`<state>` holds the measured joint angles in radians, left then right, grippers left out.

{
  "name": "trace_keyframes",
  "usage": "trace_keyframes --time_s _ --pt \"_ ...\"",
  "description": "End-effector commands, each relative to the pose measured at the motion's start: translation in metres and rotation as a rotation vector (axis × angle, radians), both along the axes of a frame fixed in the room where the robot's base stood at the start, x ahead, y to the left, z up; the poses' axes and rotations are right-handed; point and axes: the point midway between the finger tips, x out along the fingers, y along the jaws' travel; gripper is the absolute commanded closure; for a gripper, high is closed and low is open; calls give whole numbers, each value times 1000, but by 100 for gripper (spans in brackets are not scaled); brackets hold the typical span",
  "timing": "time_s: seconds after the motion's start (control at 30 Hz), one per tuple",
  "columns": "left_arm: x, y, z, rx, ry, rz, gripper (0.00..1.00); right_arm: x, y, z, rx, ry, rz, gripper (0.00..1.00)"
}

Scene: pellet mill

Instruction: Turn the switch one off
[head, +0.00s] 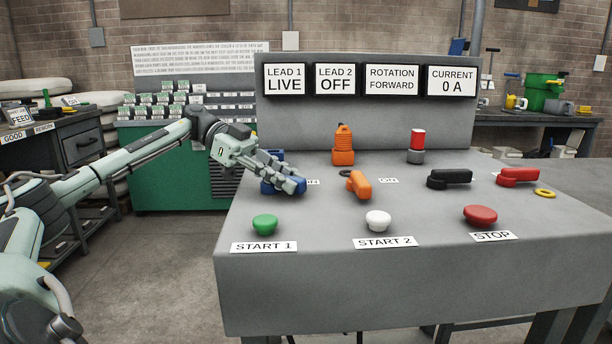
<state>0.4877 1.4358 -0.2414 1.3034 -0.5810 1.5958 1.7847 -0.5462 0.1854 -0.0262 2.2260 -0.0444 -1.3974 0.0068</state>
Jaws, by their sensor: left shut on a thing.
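A blue switch handle (268,186) sits at the left of the grey console, above the START 1 button. My left gripper (292,184) reaches in from the left and is shut on this blue handle, hiding much of it. A label (313,182) just right of the gripper is partly covered. The LEAD 1 display (285,80) reads LIVE, and the LEAD 2 display (335,80) reads OFF. My right gripper is out of view.
An orange switch (359,185) stands close to the right of my left gripper, with black (449,178) and red (517,176) handles further right. Green (265,224), white (377,220) and red (480,215) buttons line the front. An orange padlock-like piece (343,146) stands behind.

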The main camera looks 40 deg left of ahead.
Motion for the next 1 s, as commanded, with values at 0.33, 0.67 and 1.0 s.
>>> trace_keyframes --time_s 0.33,0.67,1.0 --pt "-6 6 -1 2 1 -13 100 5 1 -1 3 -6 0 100" --pt "-6 6 -1 2 1 -13 64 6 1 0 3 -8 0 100" --pt "-6 6 0 0 0 -12 59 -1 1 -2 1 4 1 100"
